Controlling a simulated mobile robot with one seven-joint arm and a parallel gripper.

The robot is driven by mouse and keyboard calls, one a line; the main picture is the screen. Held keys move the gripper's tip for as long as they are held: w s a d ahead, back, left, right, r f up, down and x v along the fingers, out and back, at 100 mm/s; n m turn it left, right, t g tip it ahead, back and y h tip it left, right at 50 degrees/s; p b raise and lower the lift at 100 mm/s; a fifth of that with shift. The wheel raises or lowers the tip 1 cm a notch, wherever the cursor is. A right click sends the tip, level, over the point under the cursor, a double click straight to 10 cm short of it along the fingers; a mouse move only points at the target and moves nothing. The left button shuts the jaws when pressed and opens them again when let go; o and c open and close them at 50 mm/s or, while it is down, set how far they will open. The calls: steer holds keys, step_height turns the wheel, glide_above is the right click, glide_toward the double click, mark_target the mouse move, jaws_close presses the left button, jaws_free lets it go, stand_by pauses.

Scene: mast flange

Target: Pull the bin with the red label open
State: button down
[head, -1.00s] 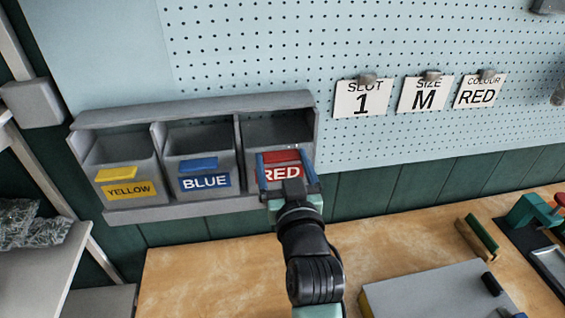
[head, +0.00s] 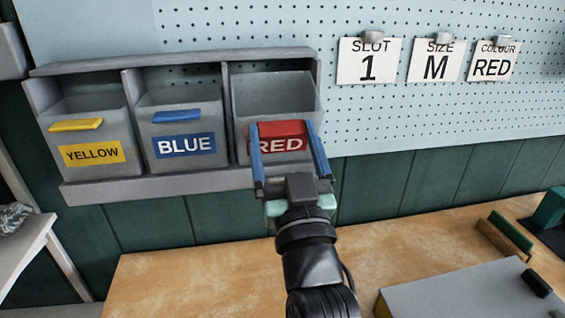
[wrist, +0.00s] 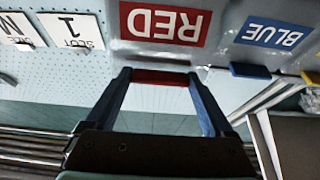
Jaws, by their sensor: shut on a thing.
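The red-label bin (head: 277,100) is the rightmost of three grey bins in a wall rack. Its front carries a red label reading RED (head: 290,145) and a red handle (head: 283,128). The label shows upside down in the wrist view (wrist: 165,24). My gripper (head: 285,126) has its blue fingers on either side of the red handle and is shut on it. The handle also shows between the fingertips in the wrist view (wrist: 160,77). The bin appears to stand a little forward of its neighbours, and its grey inside is visible. My fingers partly cover the label.
The blue bin (head: 184,125) and yellow bin (head: 88,133) sit to the left in the rack (head: 130,190). Cards reading SLOT 1 (head: 368,62), SIZE M (head: 435,62) and COLOUR RED (head: 492,62) hang on the pegboard. A wooden bench (head: 200,280) lies below.

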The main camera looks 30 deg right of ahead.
steer(key=b, duration=0.1)
steer(key=f+b, duration=0.1)
steer(key=shift+s+a+t+b, duration=0.1)
steer(key=shift+s+t+b, duration=0.2)
steer(key=shift+b, duration=0.05)
steer(key=shift+s+b, duration=0.1)
steer(key=shift+b, duration=0.4)
jaws_free()
steer(key=shift+s+a+f, duration=0.1)
steer(key=shift+s+f, duration=0.2)
steer(key=shift+s, duration=0.1)
steer(key=b+v, duration=0.5)
steer(key=v, duration=0.7)
steer(key=shift+f+b, duration=0.15)
steer(key=shift+b, duration=0.2)
steer(key=shift+w+a, duration=0.1)
steer(key=shift+w, duration=0.05)
